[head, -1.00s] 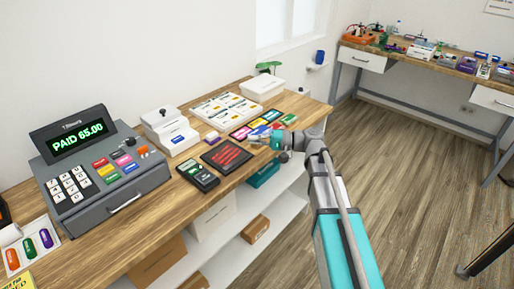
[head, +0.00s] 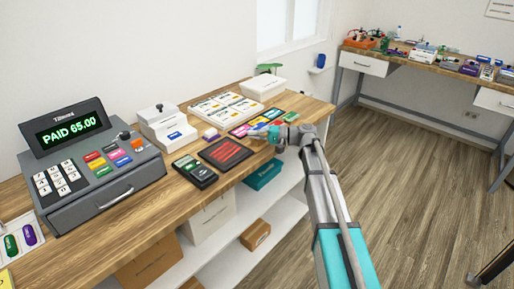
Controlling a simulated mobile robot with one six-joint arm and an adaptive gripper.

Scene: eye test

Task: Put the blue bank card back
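My gripper (head: 258,134) is low over the counter, pointing left, at the front edge of a row of coloured cards. A blue patch (head: 257,127), likely the blue bank card, shows right behind the fingertips. I cannot tell whether the fingers touch it or hold it. A magenta card (head: 239,132) lies to its left, and a green one (head: 290,117) to the right behind my wrist. The fingers are too small to show whether they are open or shut. My wrist hides part of the row.
A dark mat with red stripes (head: 226,153) and a card terminal (head: 195,172) lie left of my gripper. The cash register (head: 92,165) reads "PAID 65.00". A white tray (head: 222,108) and a white box (head: 263,88) stand behind. Shelves are below the counter (head: 165,215).

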